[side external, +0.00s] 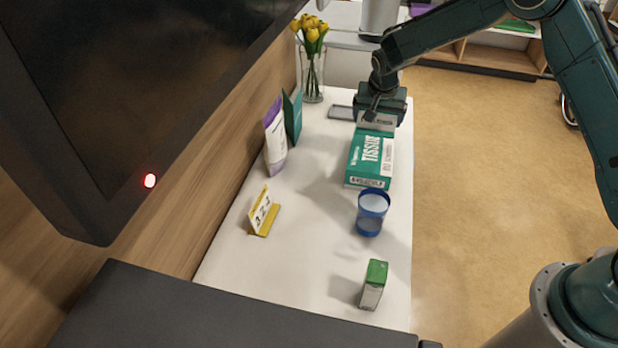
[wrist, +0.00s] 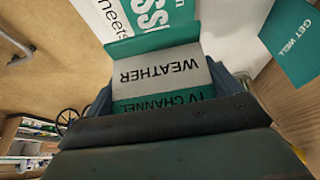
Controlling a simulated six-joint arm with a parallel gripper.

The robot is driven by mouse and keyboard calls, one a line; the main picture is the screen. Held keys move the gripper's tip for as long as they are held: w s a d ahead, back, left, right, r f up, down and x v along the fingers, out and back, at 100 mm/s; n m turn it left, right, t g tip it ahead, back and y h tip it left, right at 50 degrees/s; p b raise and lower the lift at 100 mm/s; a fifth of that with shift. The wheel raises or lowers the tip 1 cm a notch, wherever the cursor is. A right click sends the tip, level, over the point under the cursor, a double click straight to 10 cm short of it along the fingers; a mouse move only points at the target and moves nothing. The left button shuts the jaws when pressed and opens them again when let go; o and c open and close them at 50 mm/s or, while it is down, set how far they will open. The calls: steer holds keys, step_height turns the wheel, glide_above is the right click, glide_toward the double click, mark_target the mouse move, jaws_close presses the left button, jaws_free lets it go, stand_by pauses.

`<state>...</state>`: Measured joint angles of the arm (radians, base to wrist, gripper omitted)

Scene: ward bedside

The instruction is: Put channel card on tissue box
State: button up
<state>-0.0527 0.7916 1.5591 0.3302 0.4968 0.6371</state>
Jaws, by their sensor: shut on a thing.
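The channel card (side external: 376,121) is grey and green. In the wrist view the card (wrist: 163,76) reads "WEATHER" and "TV CHANNEL". My gripper (side external: 380,108) is shut on the card at the far end of the tissue box; in the wrist view my gripper (wrist: 165,98) covers the card's near part. The green and white tissue box (side external: 370,158) lies on the white table beyond the card's free edge. The tissue box (wrist: 150,22) is partly cut off at the top of the wrist view. I cannot tell whether the card touches the box.
A blue cup (side external: 371,213) stands close to the tissue box, with a green-topped carton (side external: 373,285) nearer. The table's right edge is close.

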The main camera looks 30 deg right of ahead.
mark_target(376, 125)
steer(key=shift+f, duration=0.15)
steer(key=shift+f, duration=2)
steer(key=shift+f, duration=0.1)
steer(key=o, duration=0.7)
steer(key=v, duration=1.2)
